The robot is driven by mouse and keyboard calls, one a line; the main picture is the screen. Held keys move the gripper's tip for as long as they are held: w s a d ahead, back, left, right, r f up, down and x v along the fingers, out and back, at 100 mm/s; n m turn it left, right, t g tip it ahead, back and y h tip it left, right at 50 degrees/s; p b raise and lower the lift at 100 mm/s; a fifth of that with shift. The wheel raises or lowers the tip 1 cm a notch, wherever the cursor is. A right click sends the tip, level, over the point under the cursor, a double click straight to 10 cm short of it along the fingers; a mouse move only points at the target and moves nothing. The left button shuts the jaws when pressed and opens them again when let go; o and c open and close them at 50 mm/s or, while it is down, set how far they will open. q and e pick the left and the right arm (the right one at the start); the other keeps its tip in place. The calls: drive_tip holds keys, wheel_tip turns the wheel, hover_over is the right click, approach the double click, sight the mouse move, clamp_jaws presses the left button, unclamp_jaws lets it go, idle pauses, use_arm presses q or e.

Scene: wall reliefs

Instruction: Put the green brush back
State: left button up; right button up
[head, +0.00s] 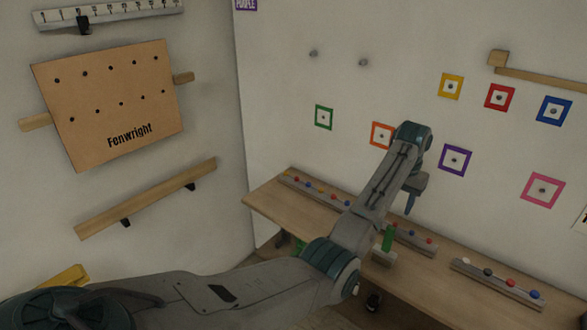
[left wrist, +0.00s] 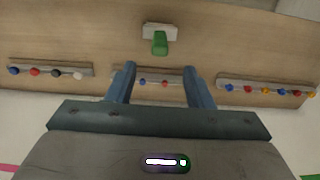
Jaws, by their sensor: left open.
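The green brush (head: 388,238) is on the wooden shelf-table, its green part rising from a pale block-like base. It also shows in the left wrist view (left wrist: 160,43), beyond my fingertips. My left gripper (head: 410,203) is above the table, close to the wall and above the brush. Its two blue fingers are apart with nothing between them in the left wrist view (left wrist: 160,70). A green square frame (head: 323,117) with a peg in its middle is on the wall to the left. My right gripper is not in view.
The wooden table (head: 268,199) carries grey strips with coloured balls, one (head: 497,284) at the right. Orange (head: 381,135), purple (head: 455,160) and other coloured frames with pegs are on the wall. A brown Fenwright board (head: 110,100) hangs on the left wall.

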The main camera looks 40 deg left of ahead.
use_arm(q)
drive_tip(key=s+a+f+t, duration=0.2)
drive_tip(key=s+a+t, duration=0.25)
drive_tip(key=t, duration=0.65)
drive_tip(key=s+a+f+g, duration=0.1)
drive_tip(key=s+f, duration=0.5)
drive_tip(key=f, duration=0.8)
drive_tip(key=s+a+f+g, duration=0.15)
drive_tip(key=s+f, duration=0.45)
drive_tip(key=f, duration=0.8)
drive_tip(key=s+a+f+g, duration=0.15)
drive_tip(key=s+f, duration=0.35)
drive_tip(key=f, duration=0.9)
drive_tip(key=s+a+f+g, duration=0.1)
drive_tip(key=s+f+g, duration=0.1)
drive_tip(key=s+f, duration=0.7)
drive_tip(key=s+a+f+g, duration=0.1)
drive_tip(key=s+f, duration=0.5)
drive_tip(key=s, duration=0.6)
drive_tip(key=s+f+g, duration=0.1)
drive_tip(key=s+f, duration=0.3)
drive_tip(key=s, duration=0.8)
drive_tip(key=s+a+f+g, duration=0.1)
drive_tip(key=s+f, duration=0.3)
drive_tip(key=s, duration=0.9)
drive_tip(key=shift+a+g+y, duration=0.3)
drive_tip(key=shift+g+y, duration=0.1)
drive_tip(key=shift+g, duration=0.1)
